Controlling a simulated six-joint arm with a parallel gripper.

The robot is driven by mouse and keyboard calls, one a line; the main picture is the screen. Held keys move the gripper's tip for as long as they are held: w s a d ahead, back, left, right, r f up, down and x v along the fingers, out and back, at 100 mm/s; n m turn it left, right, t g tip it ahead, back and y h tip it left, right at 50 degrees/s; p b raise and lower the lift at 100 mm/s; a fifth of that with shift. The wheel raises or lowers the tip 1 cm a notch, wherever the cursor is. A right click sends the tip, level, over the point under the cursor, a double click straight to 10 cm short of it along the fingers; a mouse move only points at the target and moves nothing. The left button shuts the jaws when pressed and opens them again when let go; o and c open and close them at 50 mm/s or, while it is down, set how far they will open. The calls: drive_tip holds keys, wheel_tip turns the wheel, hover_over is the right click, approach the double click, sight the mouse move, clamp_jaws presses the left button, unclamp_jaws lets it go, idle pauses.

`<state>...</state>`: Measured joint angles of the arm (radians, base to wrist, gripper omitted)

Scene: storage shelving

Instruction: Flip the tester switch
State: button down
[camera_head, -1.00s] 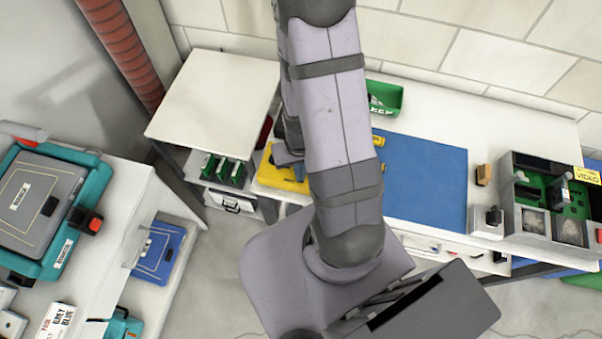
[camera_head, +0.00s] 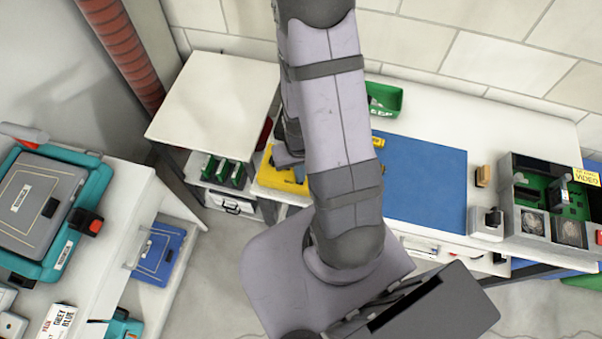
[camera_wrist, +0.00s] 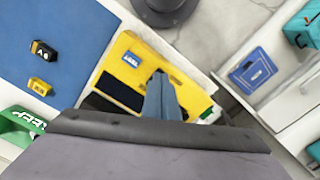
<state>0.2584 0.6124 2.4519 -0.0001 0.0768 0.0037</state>
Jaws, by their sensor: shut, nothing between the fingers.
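The yellow tester (camera_wrist: 150,55) lies on the white bench with a blue "TEST" label and a dark panel on its top. It also shows in the head view (camera_head: 272,178), partly hidden by my arm. My gripper (camera_wrist: 158,78) is shut and empty. Its fingers are over the tester's top, beside the dark panel. I cannot tell whether they touch it. The switch cannot be made out; the fingers and wrist cover part of the tester.
A blue mat (camera_head: 425,185) lies right of the tester in the head view. In the wrist view two small yellow-black blocks, one labelled A6 (camera_wrist: 42,50), sit on it. A green bin (camera_head: 385,97) stands behind, and a grey box with green boards (camera_head: 550,215) at right.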

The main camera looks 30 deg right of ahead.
wheel_tip(320, 180, up, 6)
drive_tip(key=p, duration=0.5)
idle(0.5)
drive_tip(key=s+a+r+g+y, duration=0.1)
drive_tip(key=s+a+r+g, duration=0.1)
drive_tip(key=s, duration=0.3)
drive_tip(key=s+a+r+g, duration=0.1)
drive_tip(key=s+r+g, duration=0.15)
drive_tip(key=s, duration=0.35)
drive_tip(key=w+a+r+n+t+h+b, duration=0.1)
drive_tip(key=w+a+r+n+t+b, duration=0.1)
drive_tip(key=w+r, duration=0.6)
wheel_tip(320, 180, up, 2)
drive_tip(key=shift+a+r+n+t, duration=0.15)
drive_tip(key=shift+a+n+t, duration=0.35)
drive_tip(key=shift+a+t, duration=0.55)
drive_tip(key=shift+d, duration=0.3)
